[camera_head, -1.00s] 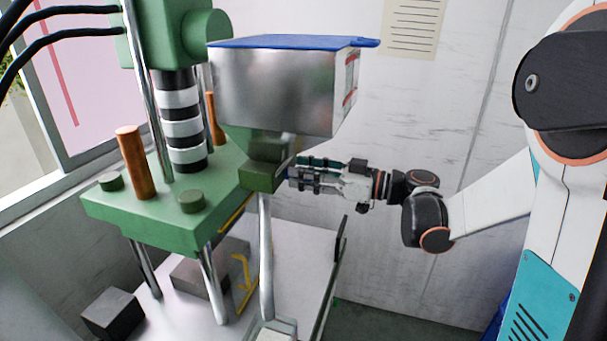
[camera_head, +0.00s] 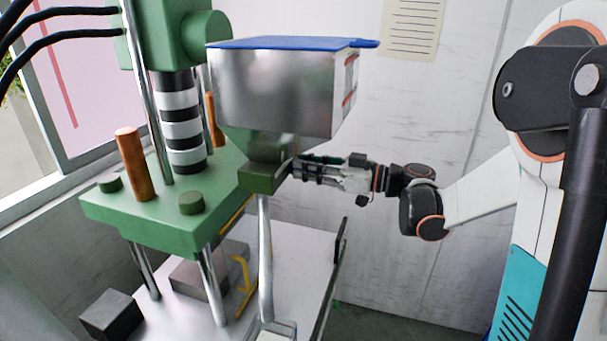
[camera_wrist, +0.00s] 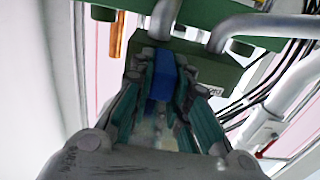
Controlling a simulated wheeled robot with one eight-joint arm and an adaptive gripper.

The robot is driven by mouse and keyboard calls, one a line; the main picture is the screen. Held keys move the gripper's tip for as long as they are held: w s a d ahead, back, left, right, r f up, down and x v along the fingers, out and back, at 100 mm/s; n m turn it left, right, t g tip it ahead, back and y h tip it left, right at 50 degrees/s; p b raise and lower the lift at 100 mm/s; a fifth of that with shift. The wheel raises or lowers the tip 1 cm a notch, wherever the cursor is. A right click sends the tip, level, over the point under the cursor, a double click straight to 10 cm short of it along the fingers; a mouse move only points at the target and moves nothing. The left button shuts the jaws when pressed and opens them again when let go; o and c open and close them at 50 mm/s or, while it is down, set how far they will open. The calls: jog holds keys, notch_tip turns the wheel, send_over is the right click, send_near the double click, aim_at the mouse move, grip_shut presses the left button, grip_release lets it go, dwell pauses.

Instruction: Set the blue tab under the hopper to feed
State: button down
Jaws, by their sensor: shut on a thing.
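The hopper (camera_head: 272,90) is a grey metal box with a blue lid, standing over a green block (camera_head: 262,178) at the edge of the green machine. My gripper (camera_head: 298,168) reaches in from the right, its tips at the right side of that block. In the wrist view the blue tab (camera_wrist: 160,78) sits between the two fingertips of my gripper (camera_wrist: 163,72), in front of the green block (camera_wrist: 215,70). The fingers are shut on it. In the head view the tab is hidden by the block and fingers.
The green machine plate (camera_head: 150,225) with an orange-brown post (camera_head: 135,165) stands left of the hopper. A bent metal pipe (camera_head: 265,260) runs down under the block. A dark block (camera_head: 110,314) lies on the lower left of the metal table (camera_head: 300,250). The wall side at right is free.

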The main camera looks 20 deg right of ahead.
jog(key=shift+w+d, duration=0.35)
jog(key=shift+w, duration=0.05)
jog(key=c, duration=1.6)
grip_release()
jog(key=shift+c, duration=0.2)
jog(key=shift+o, duration=0.6)
jog(key=shift+w+d, duration=0.1)
jog(key=shift+w, duration=0.05)
jog(key=v, duration=1.2)
